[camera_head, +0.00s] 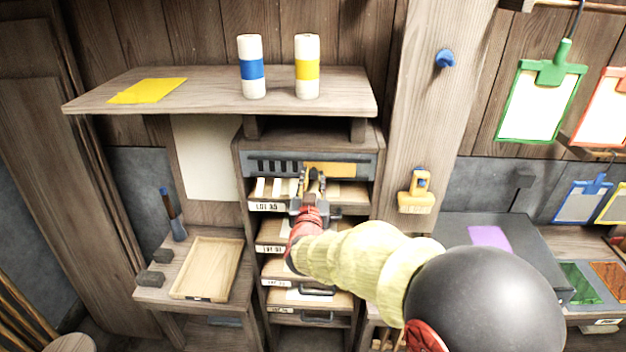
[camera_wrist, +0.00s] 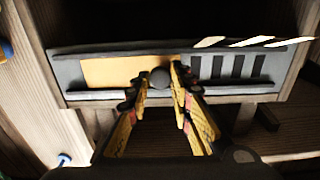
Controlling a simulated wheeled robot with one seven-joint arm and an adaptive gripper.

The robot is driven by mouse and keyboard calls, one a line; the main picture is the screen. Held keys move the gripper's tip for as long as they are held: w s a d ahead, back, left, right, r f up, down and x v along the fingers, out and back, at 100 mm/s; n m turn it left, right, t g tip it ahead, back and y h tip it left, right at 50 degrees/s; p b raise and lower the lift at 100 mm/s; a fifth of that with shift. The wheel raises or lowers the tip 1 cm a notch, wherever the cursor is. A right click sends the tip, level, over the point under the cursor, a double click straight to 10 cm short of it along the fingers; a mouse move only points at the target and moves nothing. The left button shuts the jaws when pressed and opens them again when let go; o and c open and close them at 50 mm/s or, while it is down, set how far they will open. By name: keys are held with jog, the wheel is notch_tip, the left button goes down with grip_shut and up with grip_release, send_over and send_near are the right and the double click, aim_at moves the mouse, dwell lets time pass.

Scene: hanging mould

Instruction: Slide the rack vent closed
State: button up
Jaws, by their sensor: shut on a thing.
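The rack vent (camera_head: 268,158) is a grey strip across the top of the rack, with dark slots showing at its left and a yellow slide panel (camera_head: 340,170) toward its right. In the wrist view, turned the other way round, the yellow slide panel (camera_wrist: 112,72) is left and the open vent slots (camera_wrist: 230,67) are right. A dark round knob (camera_wrist: 160,77) sits at the panel's slot-side end. My gripper (camera_head: 311,178) is in front of the vent; in the wrist view its fingers (camera_wrist: 160,84) are closed on both sides of the knob.
Below the vent, the rack holds several labelled shelves (camera_head: 267,207) with items. A wooden shelf (camera_head: 200,83) overhangs above, bearing two banded cylinders (camera_head: 251,68) and a yellow sheet (camera_head: 147,91). A wooden post (camera_head: 425,120) stands right, a wooden tray (camera_head: 236,268) lower left.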

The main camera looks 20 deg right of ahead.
grip_shut()
jog(key=shift+a, duration=0.1)
jog(key=w+a, duration=0.1)
jog(key=a, duration=0.3)
jog(key=w+a, duration=0.2)
jog(key=a, duration=0.3)
jog(key=w+a+p, duration=0.1)
jog(key=a, duration=0.3)
jog(key=shift+w+a, duration=0.2)
jog(key=shift+a, duration=0.05)
jog(key=shift+w+a, duration=0.15)
jog(key=shift+a, duration=0.25)
jog(key=shift+r, duration=0.1)
jog(key=o, duration=0.7)
grip_release()
jog(key=shift+w+a, duration=0.1)
jog(key=shift+a, duration=0.1)
jog(key=shift+o, duration=1)
jog(key=v, duration=1.2)
